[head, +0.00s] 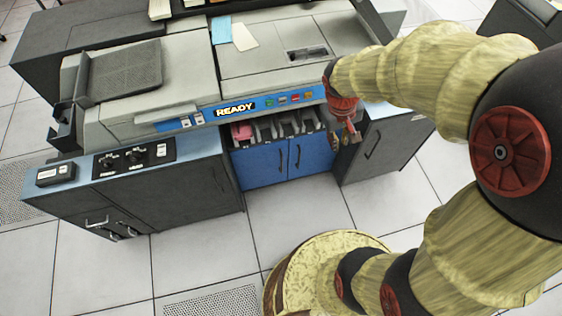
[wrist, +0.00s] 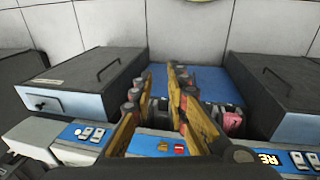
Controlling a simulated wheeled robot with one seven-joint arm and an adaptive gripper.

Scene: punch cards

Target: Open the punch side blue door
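Two blue doors sit side by side under the machine's READY panel, a left blue door (head: 260,168) and a right blue door (head: 312,157). Both look shut. Each has a dark upright handle near the middle seam: the left handle (head: 279,158) and the right handle (head: 297,156). My gripper (head: 345,138) is in front of the panel's right end, above and to the right of the right door, apart from its handle. In the wrist view my gripper (wrist: 160,80) has its yellow fingers spread, with nothing held between them. Blue door surface (wrist: 200,82) shows beyond the right finger.
A dark cabinet (head: 386,150) stands right of the doors, and another dark cabinet (head: 170,200) with a control box stands left. A row of card slots (head: 265,130) with a pink stack lies above the doors. Tiled floor (head: 300,205) before the doors is clear.

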